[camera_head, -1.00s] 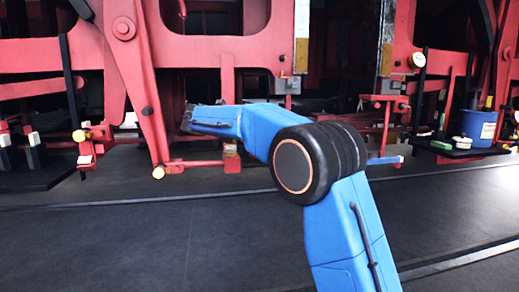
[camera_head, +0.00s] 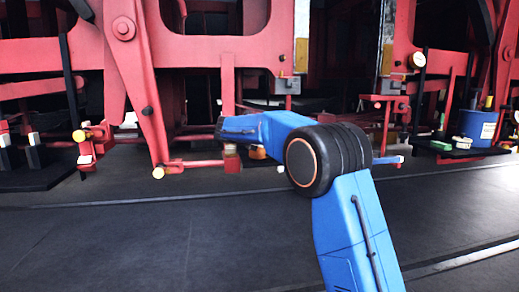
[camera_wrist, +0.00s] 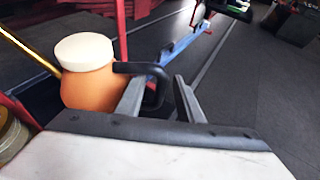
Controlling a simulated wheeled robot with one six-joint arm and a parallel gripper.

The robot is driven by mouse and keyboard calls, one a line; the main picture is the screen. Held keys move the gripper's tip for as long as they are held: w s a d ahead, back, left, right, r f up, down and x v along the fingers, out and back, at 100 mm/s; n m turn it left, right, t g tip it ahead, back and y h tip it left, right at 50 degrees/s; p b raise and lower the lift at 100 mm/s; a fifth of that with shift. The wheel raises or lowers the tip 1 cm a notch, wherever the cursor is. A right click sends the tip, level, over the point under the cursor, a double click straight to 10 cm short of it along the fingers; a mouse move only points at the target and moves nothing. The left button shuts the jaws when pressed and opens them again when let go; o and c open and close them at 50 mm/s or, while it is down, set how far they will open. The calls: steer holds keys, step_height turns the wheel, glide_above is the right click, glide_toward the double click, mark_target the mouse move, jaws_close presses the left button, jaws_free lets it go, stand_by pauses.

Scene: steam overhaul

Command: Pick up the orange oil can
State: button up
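The orange oil can (camera_wrist: 88,88) has a cream lid, a thin brass spout and a black handle. In the wrist view it stands just left of my gripper (camera_wrist: 160,88). The two fingers are apart, and the outer bar of the handle (camera_wrist: 158,88) shows between them. I cannot tell whether a finger touches the handle. In the head view only a small orange part of the can (camera_head: 257,153) shows below my blue arm. My gripper's fingers are not visible there.
Red locomotive framework (camera_head: 140,90) stands around and behind the can. A blue bar (camera_head: 388,161) runs to the right of it. A dark shelf at the right holds a blue bucket (camera_head: 478,126) and small items. The dark floor in front is clear.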

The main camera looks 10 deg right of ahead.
steer(key=x, duration=0.3)
steer(key=shift+w+d+f, duration=0.1)
steer(key=shift+d+f, duration=0.1)
steer(key=shift+d, duration=0.1)
jaws_close()
steer(key=shift+r, duration=0.1)
steer(key=shift+r, duration=0.1)
steer(key=shift+r, duration=1.7)
steer(key=s, duration=1.8)
